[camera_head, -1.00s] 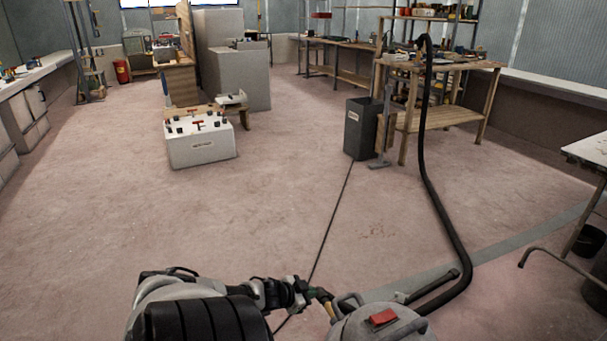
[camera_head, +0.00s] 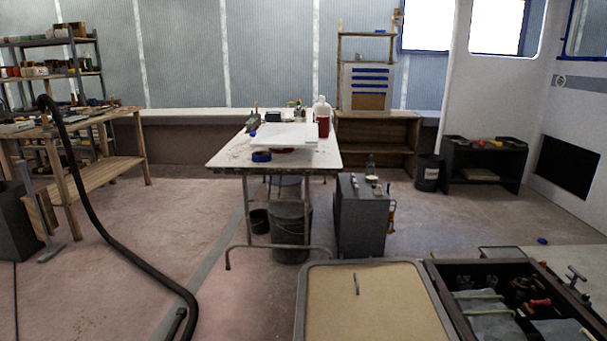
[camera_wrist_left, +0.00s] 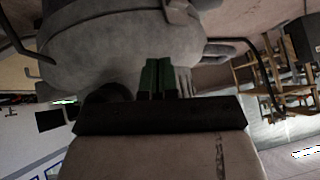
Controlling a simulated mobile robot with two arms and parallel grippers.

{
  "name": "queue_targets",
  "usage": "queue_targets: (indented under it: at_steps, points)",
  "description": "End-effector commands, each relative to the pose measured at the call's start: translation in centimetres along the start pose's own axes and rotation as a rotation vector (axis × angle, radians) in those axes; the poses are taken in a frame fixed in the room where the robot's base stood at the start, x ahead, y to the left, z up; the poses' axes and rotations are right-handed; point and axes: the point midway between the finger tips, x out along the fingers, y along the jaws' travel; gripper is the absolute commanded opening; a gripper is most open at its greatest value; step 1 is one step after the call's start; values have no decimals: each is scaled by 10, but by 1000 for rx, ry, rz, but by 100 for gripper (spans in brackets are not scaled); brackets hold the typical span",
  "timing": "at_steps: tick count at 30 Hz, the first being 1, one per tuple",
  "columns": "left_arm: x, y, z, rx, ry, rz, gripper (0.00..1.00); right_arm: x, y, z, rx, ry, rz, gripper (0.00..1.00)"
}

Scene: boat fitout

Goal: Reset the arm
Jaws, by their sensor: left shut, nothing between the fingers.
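My left gripper (camera_wrist_left: 158,78) shows in the left wrist view. Its two dark green fingers are together with nothing between them. A large grey rounded body (camera_wrist_left: 110,45) fills the view just beyond the fingertips; I cannot tell whether they touch it. Neither arm shows in the head view now, and my right gripper is in no current frame.
A white-topped table (camera_head: 225,155) stands mid-room, with a dark grey cabinet (camera_head: 362,225) at its right. A tan-topped panel (camera_head: 375,310) and an open compartment (camera_head: 450,275) lie close in front. A black hose (camera_head: 100,225) curves down at left. Floor between them is clear.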

Motion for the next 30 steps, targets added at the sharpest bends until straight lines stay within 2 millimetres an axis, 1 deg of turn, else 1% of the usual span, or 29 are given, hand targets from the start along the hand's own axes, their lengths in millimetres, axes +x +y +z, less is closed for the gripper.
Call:
queue_targets:
  at_steps: [1, 3, 6, 9, 15, 21, 23, 30]
  points:
    - [-1, 38, 5, -9, -49, 25, 0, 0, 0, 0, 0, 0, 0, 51]
    - [-4, 77, 10, -2, -119, 48, 0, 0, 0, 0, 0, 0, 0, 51]
    - [-12, 120, 13, 11, -196, 78, 0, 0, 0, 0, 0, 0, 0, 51]
    - [-21, 155, 12, 20, -260, 107, 0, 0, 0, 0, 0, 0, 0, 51]
    - [-42, 212, 5, 39, -367, 165, 0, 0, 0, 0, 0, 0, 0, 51]
    - [-67, 258, -7, 54, -458, 224, 0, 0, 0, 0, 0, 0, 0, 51]
    - [-68, 252, -1, 62, -470, 218, 0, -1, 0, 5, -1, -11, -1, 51]
    - [-66, 254, 25, 67, -490, 221, 0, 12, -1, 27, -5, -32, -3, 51]
